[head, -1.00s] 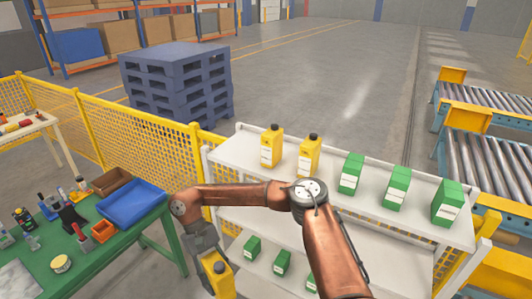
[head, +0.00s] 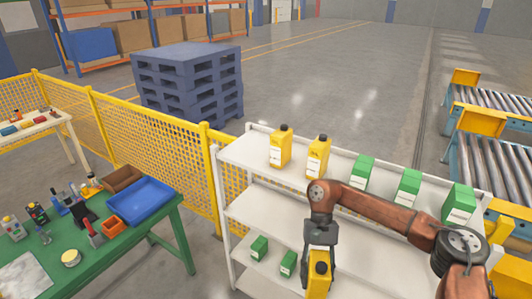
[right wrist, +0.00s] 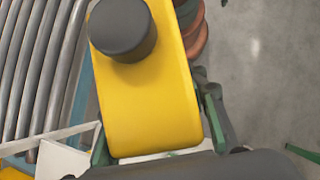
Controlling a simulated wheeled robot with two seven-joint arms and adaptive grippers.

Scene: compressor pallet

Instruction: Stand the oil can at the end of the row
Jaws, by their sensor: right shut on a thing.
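My right gripper (head: 320,258) is shut on a yellow oil can (head: 318,285) with a dark cap. It holds the can roughly upright in front of the white shelf rack (head: 262,208), below top-shelf level in the head view. The held can fills the middle of the right wrist view (right wrist: 150,100), its dark cap toward the camera. Two similar yellow cans, a left one (head: 280,149) and a right one (head: 317,158), stand side by side at the left of the top shelf. My left gripper is not in view.
Green boxes (head: 362,172) stand right of the yellow cans on the top shelf; smaller ones (head: 259,247) stand lower. A green workbench (head: 135,230) with a blue tray (head: 138,202) is at left. Yellow fencing (head: 150,150) runs behind. Roller conveyors (head: 500,155) are at right.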

